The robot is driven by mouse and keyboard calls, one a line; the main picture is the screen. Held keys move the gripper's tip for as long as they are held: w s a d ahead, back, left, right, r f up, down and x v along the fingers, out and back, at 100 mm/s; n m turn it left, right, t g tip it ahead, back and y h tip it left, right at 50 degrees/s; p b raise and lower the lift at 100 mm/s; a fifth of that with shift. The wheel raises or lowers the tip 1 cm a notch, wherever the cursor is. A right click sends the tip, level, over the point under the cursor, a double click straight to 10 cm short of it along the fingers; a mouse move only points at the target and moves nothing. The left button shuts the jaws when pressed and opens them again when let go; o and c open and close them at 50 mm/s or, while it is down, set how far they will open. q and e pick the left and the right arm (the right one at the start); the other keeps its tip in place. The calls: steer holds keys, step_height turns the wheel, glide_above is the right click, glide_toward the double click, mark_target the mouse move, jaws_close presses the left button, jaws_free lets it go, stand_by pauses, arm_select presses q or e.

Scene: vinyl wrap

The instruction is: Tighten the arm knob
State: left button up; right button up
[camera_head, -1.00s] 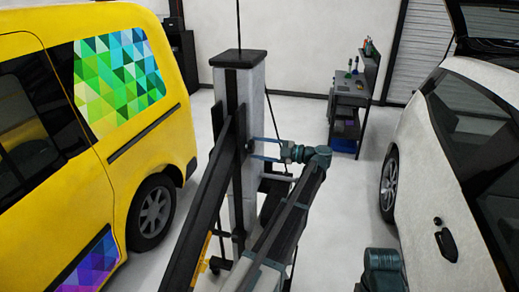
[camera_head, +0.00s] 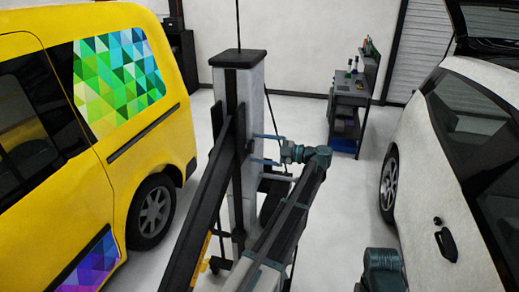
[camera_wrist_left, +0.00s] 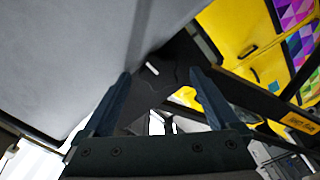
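A grey column (camera_head: 247,90) with a black cap stands mid-floor in the head view. A long black slanted arm (camera_head: 205,205) is mounted on it. A small dark part, possibly the arm knob (camera_head: 249,145), shows at the column's side; its shape is too small to tell. My left gripper (camera_head: 253,147) reaches from the right with two blue fingers apart, around the height of that part. In the left wrist view the left gripper (camera_wrist_left: 160,80) is open, with a dark plate (camera_wrist_left: 165,70) bearing a white slot beyond the fingertips. My right gripper is not in view.
A yellow van (camera_head: 60,130) with patterned wrap stands left. A white car (camera_head: 455,165) stands right. A dark tool cart (camera_head: 350,95) is at the back. The floor between the column and the white car is mostly clear.

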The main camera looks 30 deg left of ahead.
arm_select(q)
steer(key=v, duration=1.3)
steer(key=shift+w+d, duration=0.15)
steer(key=shift+d, duration=0.2)
